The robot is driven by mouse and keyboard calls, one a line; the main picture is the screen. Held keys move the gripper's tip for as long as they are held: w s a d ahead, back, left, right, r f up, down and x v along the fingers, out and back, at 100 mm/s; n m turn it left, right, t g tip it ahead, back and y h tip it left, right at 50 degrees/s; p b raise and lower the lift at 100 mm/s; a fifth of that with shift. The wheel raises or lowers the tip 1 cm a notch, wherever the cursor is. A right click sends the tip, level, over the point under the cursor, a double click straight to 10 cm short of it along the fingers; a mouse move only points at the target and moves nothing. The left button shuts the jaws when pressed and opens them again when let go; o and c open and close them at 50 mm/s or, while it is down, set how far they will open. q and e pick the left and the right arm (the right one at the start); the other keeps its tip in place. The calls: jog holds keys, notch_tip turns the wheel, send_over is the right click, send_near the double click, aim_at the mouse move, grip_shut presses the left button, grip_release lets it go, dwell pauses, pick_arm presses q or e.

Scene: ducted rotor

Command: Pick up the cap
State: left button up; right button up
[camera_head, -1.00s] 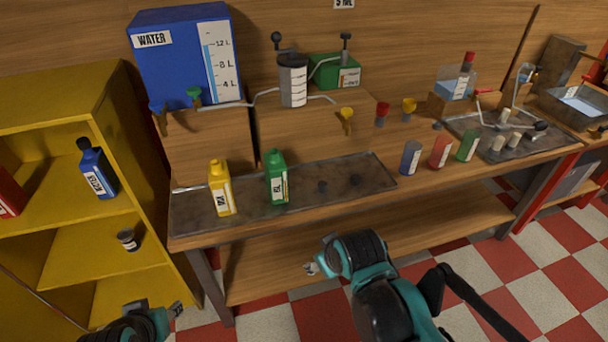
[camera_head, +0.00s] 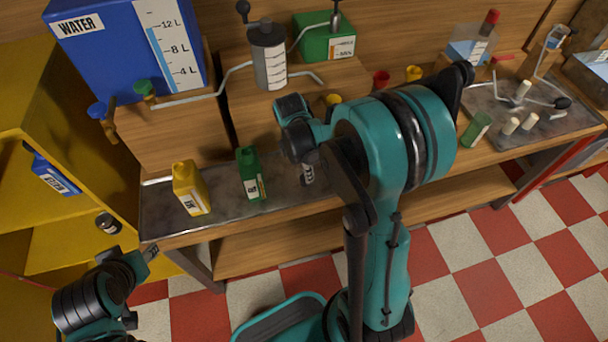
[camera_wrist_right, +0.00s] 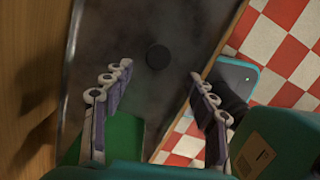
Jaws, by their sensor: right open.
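A round black cap (camera_wrist_right: 157,57) lies on the dark metal tray (camera_wrist_right: 120,30) in the right wrist view. My right gripper (camera_wrist_right: 161,74) is open and empty, with its fingers on either side of the view and the cap beyond and between their tips. In the head view my right gripper (camera_head: 308,172) reaches down over the tray beside the green bottle (camera_head: 250,174); the arm hides the caps there. My left gripper (camera_head: 148,254) is low at the left, away from the bench top, and its jaws are too small to read.
The green bottle shows beside the left finger in the right wrist view (camera_wrist_right: 125,135). A yellow bottle (camera_head: 190,188) stands on the tray's left part. The blue water tank (camera_head: 125,45) and a pump (camera_head: 268,55) stand behind. The tray's front edge is close to the right finger.

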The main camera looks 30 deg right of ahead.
jog(key=f+b, duration=0.1)
jog(key=f, duration=0.3)
jog(key=d+f+b, duration=0.1)
jog(key=f, duration=0.1)
jog(key=shift+w+b, duration=0.15)
jog(key=shift+b, duration=0.15)
jog(key=shift+r, duration=0.15)
jog(key=c, duration=0.9)
